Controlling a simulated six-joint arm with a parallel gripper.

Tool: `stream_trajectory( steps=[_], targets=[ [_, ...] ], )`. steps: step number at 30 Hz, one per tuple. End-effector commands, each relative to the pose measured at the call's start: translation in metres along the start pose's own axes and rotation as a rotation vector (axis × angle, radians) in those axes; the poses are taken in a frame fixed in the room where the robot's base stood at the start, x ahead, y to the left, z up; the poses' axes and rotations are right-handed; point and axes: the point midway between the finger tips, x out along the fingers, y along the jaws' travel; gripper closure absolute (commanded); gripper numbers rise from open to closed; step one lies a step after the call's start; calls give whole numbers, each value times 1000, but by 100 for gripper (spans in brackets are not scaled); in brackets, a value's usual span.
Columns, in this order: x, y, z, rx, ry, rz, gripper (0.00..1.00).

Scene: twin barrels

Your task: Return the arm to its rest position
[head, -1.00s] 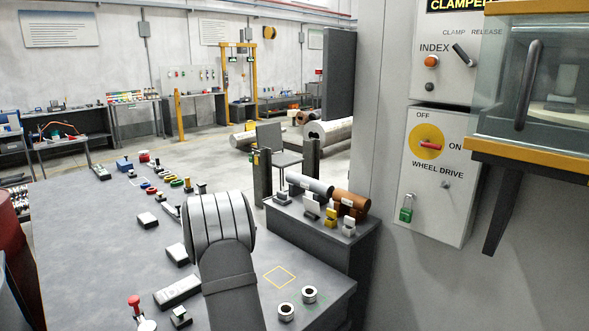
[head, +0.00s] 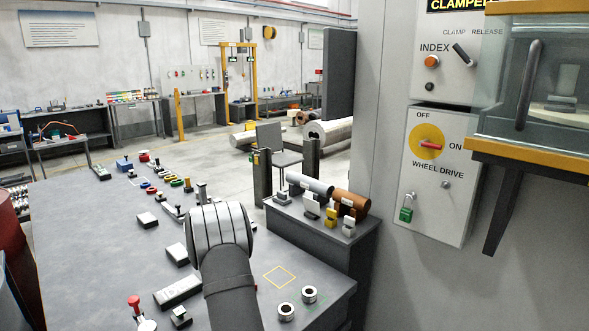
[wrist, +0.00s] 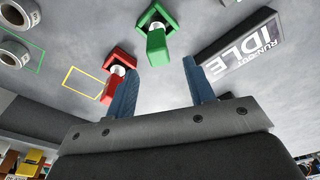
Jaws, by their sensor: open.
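My gripper (wrist: 157,66) is open in the wrist view. Its two blue fingers stand apart, and nothing is held between them. Beyond the fingers, a red block-like piece (wrist: 112,85) and a green one (wrist: 156,45), each with a pale round part, stand on the grey bench. The red piece appears close to the left finger; I cannot tell whether they touch. My arm shows in the head view over the near part of the bench, and it hides the gripper there.
The grey bench (head: 95,225) carries a run-out idle sign (wrist: 240,45), two metal rings (head: 298,303), a yellow outlined square (head: 279,276) and small coloured parts at the back. A dark stand (head: 330,240) and a control panel (head: 436,180) stand right.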

Motion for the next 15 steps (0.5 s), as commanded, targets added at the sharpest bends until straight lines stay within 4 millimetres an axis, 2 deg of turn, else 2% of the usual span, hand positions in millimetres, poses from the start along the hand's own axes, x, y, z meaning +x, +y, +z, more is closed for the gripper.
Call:
stream_trajectory(
  steps=[6,15],
  targets=[
    [-18,0,-2,0,-1,0,51],
    [-20,0,-2,0,-2,0,51]
  ],
)
